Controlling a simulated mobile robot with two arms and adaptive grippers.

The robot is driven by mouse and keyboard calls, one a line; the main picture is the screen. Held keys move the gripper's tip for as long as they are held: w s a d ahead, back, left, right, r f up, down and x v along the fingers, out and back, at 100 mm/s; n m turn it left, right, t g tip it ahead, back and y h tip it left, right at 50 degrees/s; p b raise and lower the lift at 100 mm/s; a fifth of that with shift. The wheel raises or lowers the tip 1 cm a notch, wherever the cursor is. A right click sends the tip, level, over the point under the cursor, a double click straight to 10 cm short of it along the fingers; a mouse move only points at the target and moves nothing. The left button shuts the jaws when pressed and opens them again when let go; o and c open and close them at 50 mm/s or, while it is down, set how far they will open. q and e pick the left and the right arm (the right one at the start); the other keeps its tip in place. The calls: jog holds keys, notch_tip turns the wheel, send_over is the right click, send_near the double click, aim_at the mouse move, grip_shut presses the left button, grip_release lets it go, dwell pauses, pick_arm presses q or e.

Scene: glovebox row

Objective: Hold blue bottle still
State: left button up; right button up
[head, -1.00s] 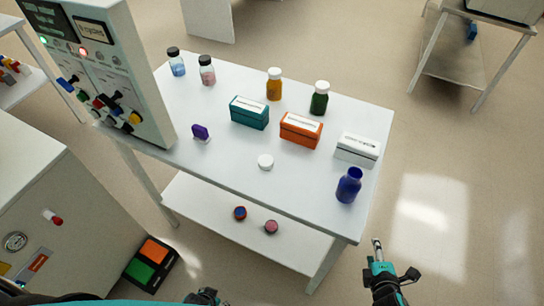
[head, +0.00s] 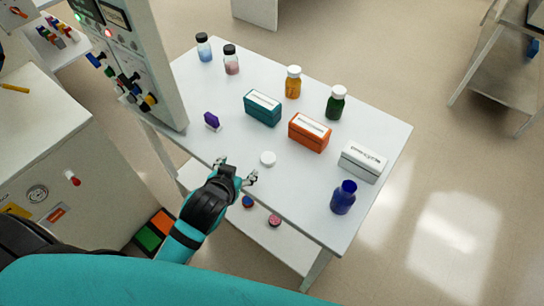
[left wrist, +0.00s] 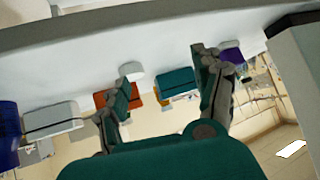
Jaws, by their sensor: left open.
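The blue bottle (head: 343,198) stands upright and uncapped near the table's front right corner. In the left wrist view the blue bottle (left wrist: 8,135) is cut off by the left edge. A white cap (head: 268,158) lies on the table to the left of the bottle. My left gripper (head: 238,171) is open and empty at the table's front edge, close to the cap and well left of the bottle. The cap also shows beyond the fingers in the left wrist view (left wrist: 131,68). My right gripper is out of view.
The table (head: 378,148) also holds teal (head: 262,109), orange (head: 309,133) and white (head: 362,163) boxes, several capped bottles behind them, and a purple item (head: 212,121). A tall control panel (head: 150,60) stands at the left. A lower shelf (head: 285,246) holds two small round items.

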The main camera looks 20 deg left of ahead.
pick_arm(q)
jog(key=w+d+r+m+t+h, duration=0.25)
jog(key=w+d+r+t, duration=0.3)
jog(key=r, duration=0.55)
jog(key=w+d+r+m+t+h, duration=0.1)
jog(key=w+d+r+t+h, duration=0.4)
jog(key=r, duration=0.6)
jog(key=s+d+r+m+g+h, duration=0.1)
jog(key=d+r+m+g+h, duration=0.2)
jog(key=d+r+m+h, duration=0.45)
jog(key=s+d+f+m+g+h, duration=0.2)
jog(key=s+d+m+g+h, duration=0.4)
jog(key=d+m+g, duration=0.5)
jog(key=a+f+m+g+y, duration=0.1)
jog(key=a+f+g+y, duration=0.25)
jog(key=f+y, duration=0.2)
jog(key=a+f+m+g+y, duration=0.2)
jog(key=f+g+y, duration=0.2)
jog(key=f, duration=0.3)
jog(key=w+a+n+y, duration=0.2)
jog(key=a+y, duration=0.3)
jog(key=a, duration=0.3)
jog(key=w+a+f+n+y, duration=0.1)
jog(key=w+a+n+y, duration=0.2)
jog(key=a, duration=0.6)
jog(key=shift+w+a+n+t+y, duration=0.3)
jog(key=shift+w+y, duration=0.25)
jog(key=shift+y, duration=0.7)
jog(key=shift+f, duration=0.1)
